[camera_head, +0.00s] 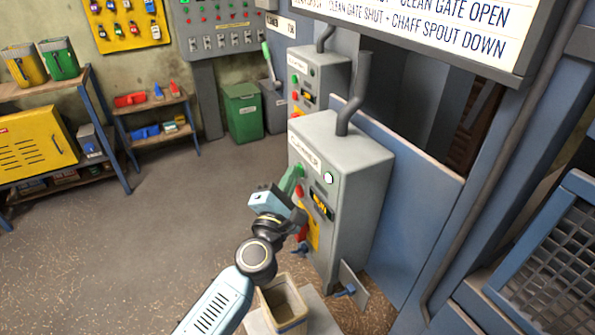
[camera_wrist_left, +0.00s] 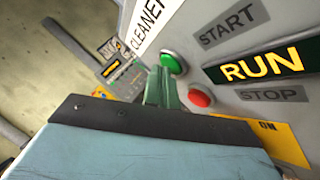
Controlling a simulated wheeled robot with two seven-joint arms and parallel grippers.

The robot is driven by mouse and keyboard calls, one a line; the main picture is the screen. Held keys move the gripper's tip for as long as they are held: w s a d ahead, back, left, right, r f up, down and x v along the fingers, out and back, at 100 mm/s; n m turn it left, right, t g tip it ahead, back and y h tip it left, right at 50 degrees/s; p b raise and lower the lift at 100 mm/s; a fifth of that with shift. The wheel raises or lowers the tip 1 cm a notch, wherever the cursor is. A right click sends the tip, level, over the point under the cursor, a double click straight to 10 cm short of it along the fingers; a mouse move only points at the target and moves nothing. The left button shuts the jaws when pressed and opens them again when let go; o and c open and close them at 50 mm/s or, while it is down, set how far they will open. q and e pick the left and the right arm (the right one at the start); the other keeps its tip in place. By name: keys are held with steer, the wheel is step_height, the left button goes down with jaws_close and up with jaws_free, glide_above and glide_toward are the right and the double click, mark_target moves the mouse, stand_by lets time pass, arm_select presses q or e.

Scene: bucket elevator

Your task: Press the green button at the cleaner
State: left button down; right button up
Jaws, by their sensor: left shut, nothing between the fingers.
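The grey cleaner cabinet (camera_head: 345,160) stands right of centre, labelled CLEANER. In the left wrist view its green button (camera_wrist_left: 172,62) is beside the START label, with a red button (camera_wrist_left: 200,97) beside STOP. The panel display (camera_wrist_left: 262,64) is lit and reads RUN. My left gripper (camera_head: 294,176) is at the cabinet's front, its green fingers shut and empty. In the left wrist view the fingertips (camera_wrist_left: 162,75) are right at the green button and overlap its lower edge; I cannot tell whether they touch it. My right gripper is in neither view.
A similar grey cabinet (camera_head: 322,72) stands behind the cleaner. A blue mesh gate (camera_head: 550,255) is at the right. Open floor (camera_head: 130,240) lies to the left.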

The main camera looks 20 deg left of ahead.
arm_select(q)
steer(key=shift+s, duration=0.1)
steer(key=shift+s+a, duration=0.55)
steer(key=shift+s, duration=0.05)
steer(key=s+a, duration=0.1)
steer(key=s, duration=0.1)
steer(key=s+a, duration=0.1)
steer(key=a, duration=0.1)
steer(key=shift+s+a, duration=0.15)
steer(key=shift+s, duration=0.2)
stand_by(0.8)
